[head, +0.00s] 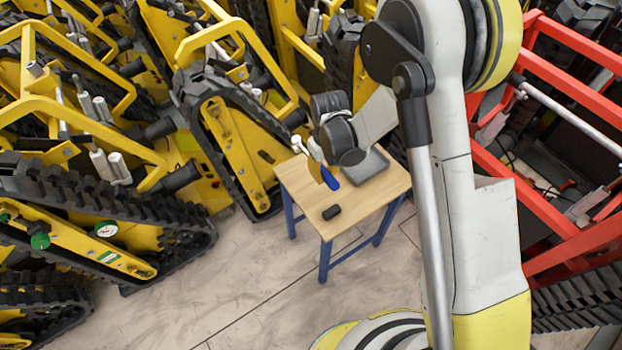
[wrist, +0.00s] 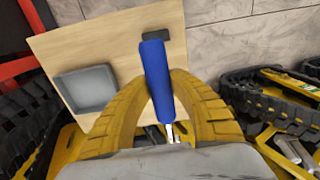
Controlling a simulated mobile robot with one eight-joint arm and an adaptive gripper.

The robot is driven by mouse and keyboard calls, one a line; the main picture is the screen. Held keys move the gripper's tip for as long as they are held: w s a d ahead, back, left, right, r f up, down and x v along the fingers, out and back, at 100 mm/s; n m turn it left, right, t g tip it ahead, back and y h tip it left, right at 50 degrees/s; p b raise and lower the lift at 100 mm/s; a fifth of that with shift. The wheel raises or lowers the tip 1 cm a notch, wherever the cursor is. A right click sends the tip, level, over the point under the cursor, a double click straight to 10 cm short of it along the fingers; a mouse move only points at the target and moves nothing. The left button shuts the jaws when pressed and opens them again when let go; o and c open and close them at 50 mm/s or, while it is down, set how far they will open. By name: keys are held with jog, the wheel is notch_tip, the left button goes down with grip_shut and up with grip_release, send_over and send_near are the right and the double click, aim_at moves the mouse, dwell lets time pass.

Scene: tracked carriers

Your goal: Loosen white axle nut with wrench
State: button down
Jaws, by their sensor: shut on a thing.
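My gripper (wrist: 162,90) is shut on the blue handle of the wrench (wrist: 154,62), with a yellow finger on each side of it. A short silver part of the wrench shows below the fingers; the rest is hidden behind my wrist. In the head view my gripper (head: 316,168) is over the left back part of a small table, with the blue wrench handle (head: 330,179) pointing down. The handle appears to be above the tabletop. I cannot make out the white axle nut for certain among the white fittings on the yellow carriers.
The wooden table (head: 295,185) has blue legs. A grey tray (head: 368,166) and a small black block (head: 331,212) are on it. Yellow tracked carriers (head: 235,140) crowd the left and back. A red frame (head: 560,130) stands at right. Floor (head: 260,280) is clear in front.

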notch_tip(320, 180, up, 2)
jog(key=shift+r+p, duration=0.25)
jog(key=shift+p, duration=0.2)
jog(key=s+b, duration=0.4)
jog(key=s, duration=1.6)
jog(key=shift+b, duration=0.35)
